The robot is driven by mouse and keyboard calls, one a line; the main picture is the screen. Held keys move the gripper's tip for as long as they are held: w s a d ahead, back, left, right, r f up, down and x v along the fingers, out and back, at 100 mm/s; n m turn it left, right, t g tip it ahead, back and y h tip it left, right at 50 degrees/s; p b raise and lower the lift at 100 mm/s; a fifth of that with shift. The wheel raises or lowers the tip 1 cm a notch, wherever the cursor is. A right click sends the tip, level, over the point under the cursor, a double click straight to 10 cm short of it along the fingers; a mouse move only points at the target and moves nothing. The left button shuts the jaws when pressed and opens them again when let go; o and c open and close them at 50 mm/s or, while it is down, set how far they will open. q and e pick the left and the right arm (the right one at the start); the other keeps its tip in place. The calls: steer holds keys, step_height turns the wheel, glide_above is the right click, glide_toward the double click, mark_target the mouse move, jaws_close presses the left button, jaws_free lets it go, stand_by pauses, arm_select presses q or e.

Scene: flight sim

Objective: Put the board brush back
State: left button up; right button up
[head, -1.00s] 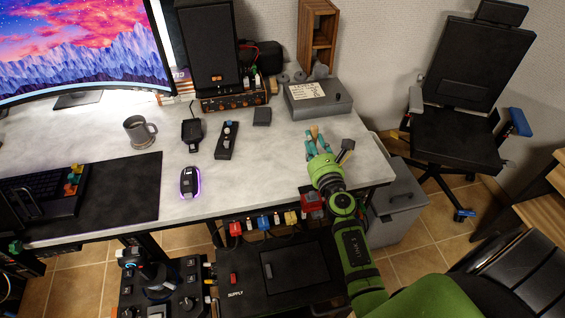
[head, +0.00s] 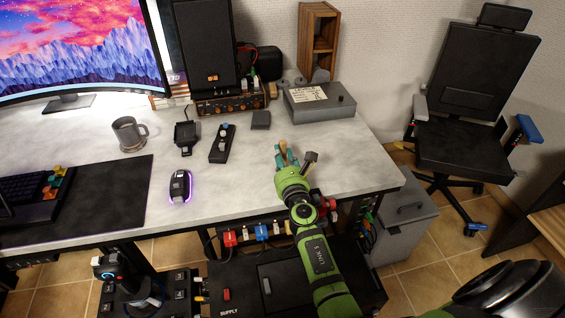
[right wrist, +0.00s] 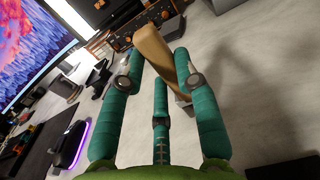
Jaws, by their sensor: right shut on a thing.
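My right gripper (head: 286,158) has teal fingers and is over the right part of the desk, in front of the grey box. It is shut on the board brush (right wrist: 157,50), whose light wooden handle sticks up between the fingers. In the head view only a small tan piece of the brush (head: 283,147) shows. The bristle end is hidden or too small to make out. My left gripper is not in view.
A grey box (head: 338,111) with a paper label stands at the desk's back right, with a wooden holder (head: 303,42) behind it. A mug (head: 127,135), mouse (head: 180,186), black remote-like device (head: 222,145) and small dark block (head: 261,120) stand left. The desk's right corner is clear.

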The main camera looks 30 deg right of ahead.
steer(key=shift+r, duration=0.1)
steer(key=shift+s+f, duration=0.1)
steer(key=shift+f, duration=0.15)
steer(key=o, duration=1)
steer(key=shift+r, duration=0.1)
steer(key=v, duration=1.2)
steer(key=shift+r+p, duration=0.15)
steer(key=shift+p, duration=0.15)
